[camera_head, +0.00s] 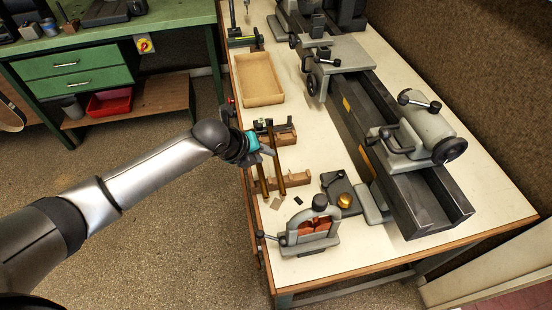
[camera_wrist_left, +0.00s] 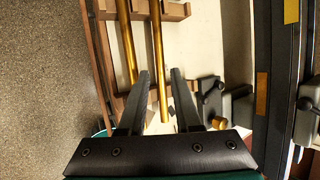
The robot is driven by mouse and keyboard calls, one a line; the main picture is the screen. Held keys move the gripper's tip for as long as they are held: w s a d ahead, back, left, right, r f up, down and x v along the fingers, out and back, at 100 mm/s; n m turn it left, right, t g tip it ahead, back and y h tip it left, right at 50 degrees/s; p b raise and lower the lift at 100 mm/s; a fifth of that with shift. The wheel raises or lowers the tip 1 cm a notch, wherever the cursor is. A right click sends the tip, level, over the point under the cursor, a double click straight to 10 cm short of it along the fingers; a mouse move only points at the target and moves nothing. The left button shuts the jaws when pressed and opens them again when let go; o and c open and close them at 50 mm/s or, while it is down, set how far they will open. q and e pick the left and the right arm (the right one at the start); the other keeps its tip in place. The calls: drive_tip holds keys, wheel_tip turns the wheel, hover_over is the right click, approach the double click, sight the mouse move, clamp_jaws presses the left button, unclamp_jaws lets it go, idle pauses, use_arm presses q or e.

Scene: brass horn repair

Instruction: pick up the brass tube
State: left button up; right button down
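Two brass tubes lie side by side across notched wooden rests on the white bench top. The right tube (camera_head: 280,180) and the left tube (camera_head: 262,182) show in the head view. My left gripper (camera_head: 268,151) hangs over them, partly covering them. In the left wrist view, my left gripper (camera_wrist_left: 160,76) is open, with one finger on each side of the right tube (camera_wrist_left: 158,50) in the picture. The left tube (camera_wrist_left: 127,45) passes outside the left finger. I cannot tell the height gap between fingertips and tube. My right gripper is not in view.
The wooden rest (camera_head: 293,180) stands near a grey vise (camera_head: 312,232) with reddish jaws. A dark block with a brass knob (camera_head: 344,201) is to the right. A large lathe (camera_head: 390,140) fills the bench's right side. An empty wooden tray (camera_head: 259,80) lies farther back.

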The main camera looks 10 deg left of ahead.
sight(276, 162)
use_arm(q)
drive_tip(key=shift+s+d+b+x, duration=0.1)
drive_tip(key=shift+s+x, duration=0.05)
drive_tip(key=shift+x, duration=0.6)
drive_tip(key=shift+s+d+b+x, duration=0.1)
drive_tip(key=shift+x, duration=0.65)
drive_tip(key=shift+s+d+b+x, duration=0.1)
drive_tip(key=shift+s+x, duration=0.05)
drive_tip(key=shift+x, duration=0.65)
drive_tip(key=shift+w+d+f, duration=0.15)
drive_tip(key=shift+w+f, duration=0.2)
drive_tip(key=shift+f, duration=0.3)
drive_tip(key=shift+c, duration=0.4)
clamp_jaws()
